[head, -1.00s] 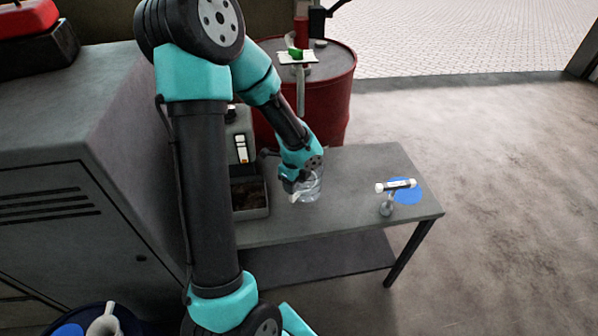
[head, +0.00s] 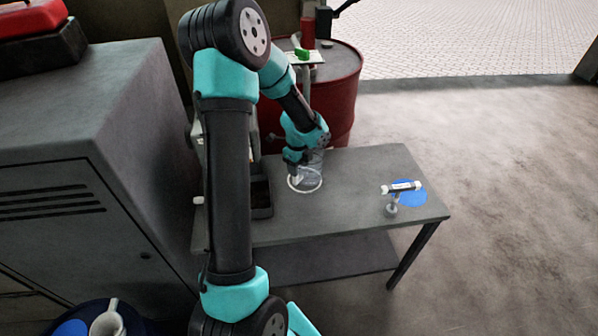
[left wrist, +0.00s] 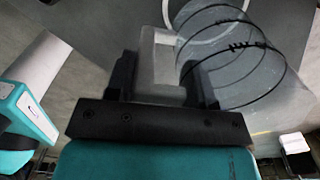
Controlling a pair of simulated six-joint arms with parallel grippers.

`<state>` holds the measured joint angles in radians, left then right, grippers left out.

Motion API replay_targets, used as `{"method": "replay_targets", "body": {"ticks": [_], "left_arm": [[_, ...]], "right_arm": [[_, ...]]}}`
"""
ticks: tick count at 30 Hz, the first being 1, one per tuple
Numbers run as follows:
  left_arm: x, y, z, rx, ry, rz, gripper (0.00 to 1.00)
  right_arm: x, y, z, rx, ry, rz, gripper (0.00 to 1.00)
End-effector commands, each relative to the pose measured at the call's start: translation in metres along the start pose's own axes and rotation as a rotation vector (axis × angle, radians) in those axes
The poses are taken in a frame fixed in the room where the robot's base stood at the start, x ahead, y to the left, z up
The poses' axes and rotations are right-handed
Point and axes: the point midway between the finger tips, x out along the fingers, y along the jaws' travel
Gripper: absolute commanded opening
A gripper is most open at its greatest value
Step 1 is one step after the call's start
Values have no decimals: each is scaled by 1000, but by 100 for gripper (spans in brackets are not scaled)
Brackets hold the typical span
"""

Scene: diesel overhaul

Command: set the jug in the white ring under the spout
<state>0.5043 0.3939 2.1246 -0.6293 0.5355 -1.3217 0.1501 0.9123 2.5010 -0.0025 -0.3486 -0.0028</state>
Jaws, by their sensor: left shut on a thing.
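The clear jug (head: 314,160) is at the far left part of the bench, in front of the red drum. My left gripper (head: 295,172) is shut on its pale handle; the left wrist view shows the handle (left wrist: 160,62) between the two fingers and the see-through body (left wrist: 240,62) with dark bands beside it. The white ring (head: 304,191) lies on the bench under and in front of the jug, and part of it shows in the left wrist view (left wrist: 205,38). The jug overlaps the ring in the picture; I cannot tell whether its base touches the bench.
The red drum (head: 340,95) stands behind the bench (head: 345,205), with a green-handled fitting (head: 302,54) above. A dark tray (head: 262,211) is left of the ring. A white-ended tool (head: 402,187) and a blue disc (head: 413,198) are at right. The bench middle is clear.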

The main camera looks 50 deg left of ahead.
Motion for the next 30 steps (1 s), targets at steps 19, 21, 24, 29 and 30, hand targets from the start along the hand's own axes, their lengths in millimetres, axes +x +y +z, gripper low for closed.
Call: {"method": "replay_targets", "body": {"ticks": [19, 21, 24, 29, 30], "left_arm": [[30, 4, 5, -10, 1, 0, 0], [31, 4, 5, -10, 1, 1, 52], [31, 4, 5, -10, 1, 1, 61], [31, 4, 5, -10, 1, 1, 74], [31, 4, 5, -10, 1, 1, 74]], "right_arm": [[0, 0, 0, 0, 0, 0, 43], [0, 0, 0, 0, 0, 0, 43], [0, 0, 0, 0, 0, 0, 43], [0, 0, 0, 0, 0, 0, 43], [0, 0, 0, 0, 0, 0, 43]]}}
